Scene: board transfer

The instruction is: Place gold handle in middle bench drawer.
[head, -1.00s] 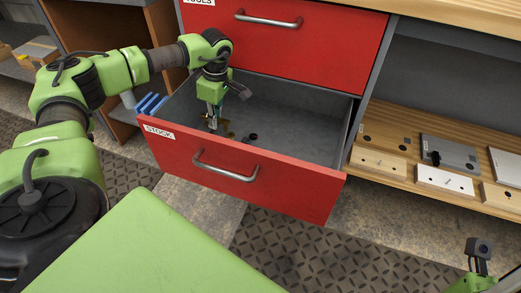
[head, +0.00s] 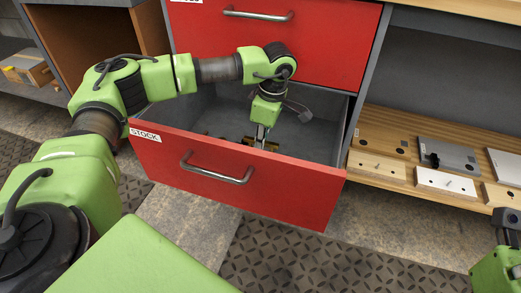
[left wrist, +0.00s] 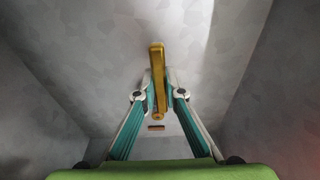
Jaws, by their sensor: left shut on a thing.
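The gold handle (left wrist: 157,75) is a long bar between the fingers of my left gripper (left wrist: 158,90) in the left wrist view. My left gripper (head: 262,136) is shut on it and reaches down inside the open drawer labelled STOCK (head: 235,178), right of the drawer's middle. In the head view a bit of the gold handle (head: 272,146) shows beside the fingertips, partly hidden by the drawer front. I cannot tell whether it touches the drawer floor. My right gripper (head: 507,222) is at the right edge, outside the drawer; its fingers are not clear.
A shut red drawer (head: 270,45) is above the open one. Small dark and gold pieces lie at the left inside the open drawer, mostly hidden. A wooden shelf (head: 400,135) with blocks and plates is at the right. The patterned floor in front is free.

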